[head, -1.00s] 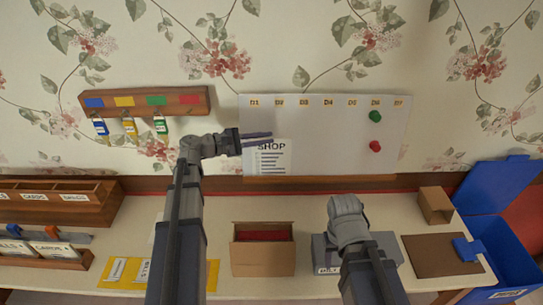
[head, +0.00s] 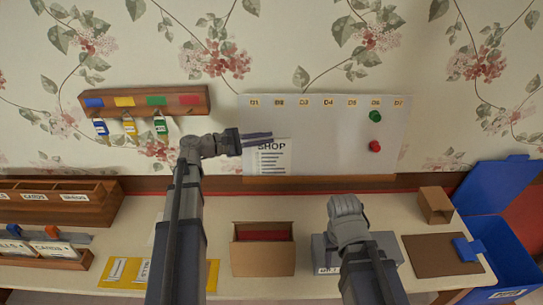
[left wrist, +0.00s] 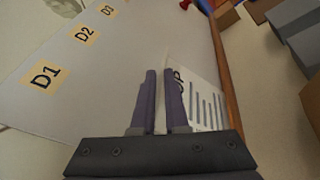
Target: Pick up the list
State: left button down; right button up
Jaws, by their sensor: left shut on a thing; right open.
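The list is a white sheet headed SHOP (head: 270,160) at the lower left of the white board (head: 330,125) on the wall. It also shows in the left wrist view (left wrist: 200,102). My left gripper (head: 257,140) is at the top left part of the list, its fingers pointing right. In the left wrist view my left gripper (left wrist: 158,100) is shut on the list's edge, with a strip of paper between the fingers. The list looks close to the board; I cannot tell if it touches. My right gripper (head: 345,205) is low above the table, its fingertips not clearly visible.
A red magnet (head: 375,146) and a green magnet (head: 375,116) are on the board's right. A key rack (head: 145,101) hangs to the left. An open cardboard box (head: 263,258), a grey box (head: 325,262) and a blue bin (head: 510,260) are below.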

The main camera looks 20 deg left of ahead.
jog(key=shift+r, duration=0.15)
dwell(0.3)
notch_tip(320, 180, up, 18)
jog(key=p, duration=1.8)
jog(key=shift+f, duration=0.25)
